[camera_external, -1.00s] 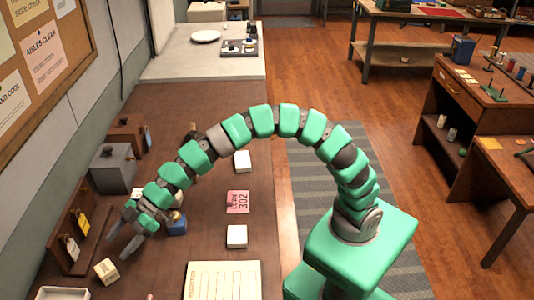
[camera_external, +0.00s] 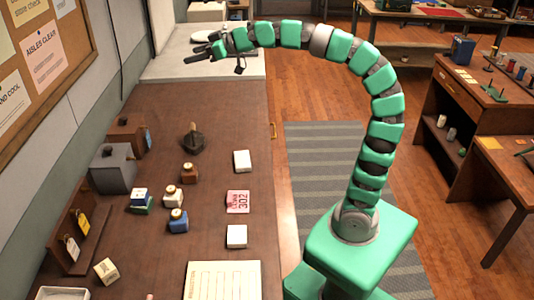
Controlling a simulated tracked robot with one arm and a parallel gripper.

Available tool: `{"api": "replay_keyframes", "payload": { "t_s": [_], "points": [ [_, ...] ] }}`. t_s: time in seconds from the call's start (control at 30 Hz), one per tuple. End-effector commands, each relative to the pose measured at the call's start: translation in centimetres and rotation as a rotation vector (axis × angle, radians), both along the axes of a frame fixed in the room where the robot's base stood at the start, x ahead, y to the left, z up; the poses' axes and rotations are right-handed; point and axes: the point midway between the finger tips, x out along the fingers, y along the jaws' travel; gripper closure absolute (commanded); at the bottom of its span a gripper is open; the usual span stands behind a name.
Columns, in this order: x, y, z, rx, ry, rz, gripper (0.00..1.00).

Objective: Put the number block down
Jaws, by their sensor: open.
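A small cream block (camera_external: 106,271) with dark marks on it sits on the brown counter (camera_external: 215,110) at the lower left, in front of the wooden rack. The marks are too small to read, so I cannot be sure that it is the number block. My gripper (camera_external: 193,49) is at the counter's far end, high in the picture, pointing left near the pale raised top. Its jaws are open, with nothing visible between them. It is well apart from the cream block.
Small bottles (camera_external: 178,221) and a green and blue stack (camera_external: 140,202) stand mid-counter. A pink card marked 302 (camera_external: 238,202) lies between two white blocks (camera_external: 242,161). A grey box (camera_external: 113,168), a wooden rack (camera_external: 72,237) and a printed sheet (camera_external: 223,281) are nearby.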

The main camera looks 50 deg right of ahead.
Motion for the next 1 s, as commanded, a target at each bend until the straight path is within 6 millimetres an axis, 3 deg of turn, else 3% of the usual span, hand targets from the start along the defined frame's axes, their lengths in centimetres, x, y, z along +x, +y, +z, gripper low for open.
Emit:
{"api": "replay_keyframes", "payload": {
  "t_s": [0.03,0.2,0.4,0.6,1.0],
  "points": [
    [-0.5,-3.2,1.5,0.001,-0.015,-0.074,0.36],
    [-3.2,-11.5,5.2,0.013,-0.050,-0.306,0.36],
    [-6.5,-17.9,7.8,0.029,-0.081,-0.514,0.36],
    [-7.9,-20.0,8.6,0.036,-0.095,-0.591,0.36],
    [-7.9,-19.9,9.5,0.038,-0.096,-0.590,0.36]
  ]
}}
